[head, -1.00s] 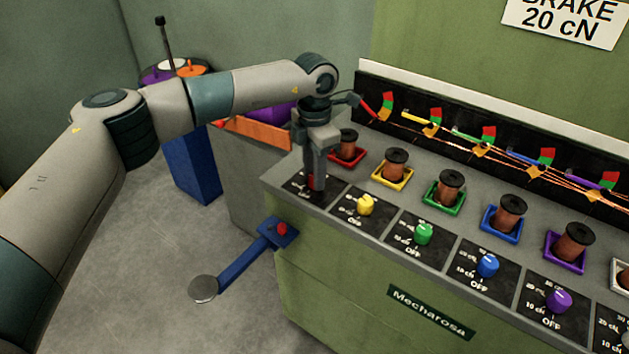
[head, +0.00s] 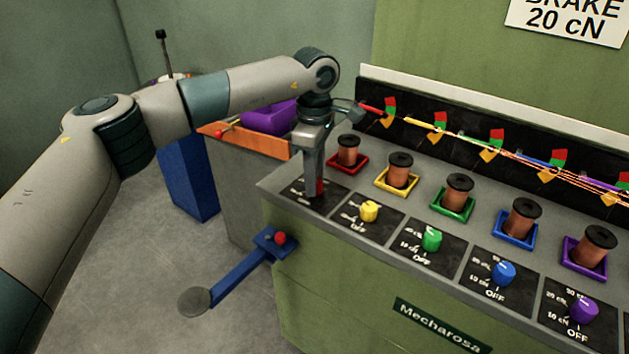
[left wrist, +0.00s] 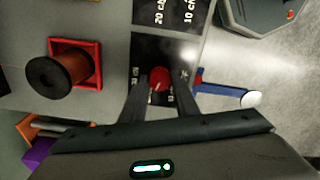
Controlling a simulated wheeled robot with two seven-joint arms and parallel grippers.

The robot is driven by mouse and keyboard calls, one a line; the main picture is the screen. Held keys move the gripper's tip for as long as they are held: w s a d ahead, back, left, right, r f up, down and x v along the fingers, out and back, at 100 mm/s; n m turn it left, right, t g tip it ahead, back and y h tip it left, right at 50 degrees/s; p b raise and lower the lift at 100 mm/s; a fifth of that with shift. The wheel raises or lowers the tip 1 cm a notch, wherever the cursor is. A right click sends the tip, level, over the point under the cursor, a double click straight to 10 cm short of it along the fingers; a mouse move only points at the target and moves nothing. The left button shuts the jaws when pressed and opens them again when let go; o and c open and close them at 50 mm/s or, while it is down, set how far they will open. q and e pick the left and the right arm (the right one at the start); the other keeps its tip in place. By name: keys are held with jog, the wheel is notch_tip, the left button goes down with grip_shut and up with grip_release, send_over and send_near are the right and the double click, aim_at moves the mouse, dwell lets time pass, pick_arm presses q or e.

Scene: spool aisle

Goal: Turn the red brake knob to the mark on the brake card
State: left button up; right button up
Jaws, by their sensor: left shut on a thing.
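The red brake knob (head: 320,187) is at the left end of the row of knobs, on a black dial plate. My left gripper (head: 315,190) points down over it, with its fingers shut on the knob. In the left wrist view the red knob (left wrist: 159,79) sits between the two fingertips (left wrist: 159,84), and its pointer is hard to make out. The dial's marks are partly covered by the fingers. The brake card (head: 570,18) on the back wall reads "BRAKE 20 cN"; its top is cut off. My right gripper is not in view.
Yellow (head: 369,211), green (head: 432,239), blue (head: 503,273) and purple (head: 583,310) knobs continue to the right. Behind them stand copper spools in coloured trays, including a red tray (head: 360,166). Thin wires run along the black back panel. A blue pedal arm (head: 240,277) juts out at front left.

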pick_arm(q)
jog(key=shift+w+r+m, duration=0.1)
jog(key=shift+m, duration=0.2)
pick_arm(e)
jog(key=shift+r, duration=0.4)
pick_arm(q)
jog(key=o, duration=1.1)
jog(key=shift+c, duration=0.2)
jog(key=shift+r, duration=0.55)
notch_tip(320, 180, up, 16)
jog(key=shift+r+b, duration=0.15)
jog(key=shift+b, duration=0.25)
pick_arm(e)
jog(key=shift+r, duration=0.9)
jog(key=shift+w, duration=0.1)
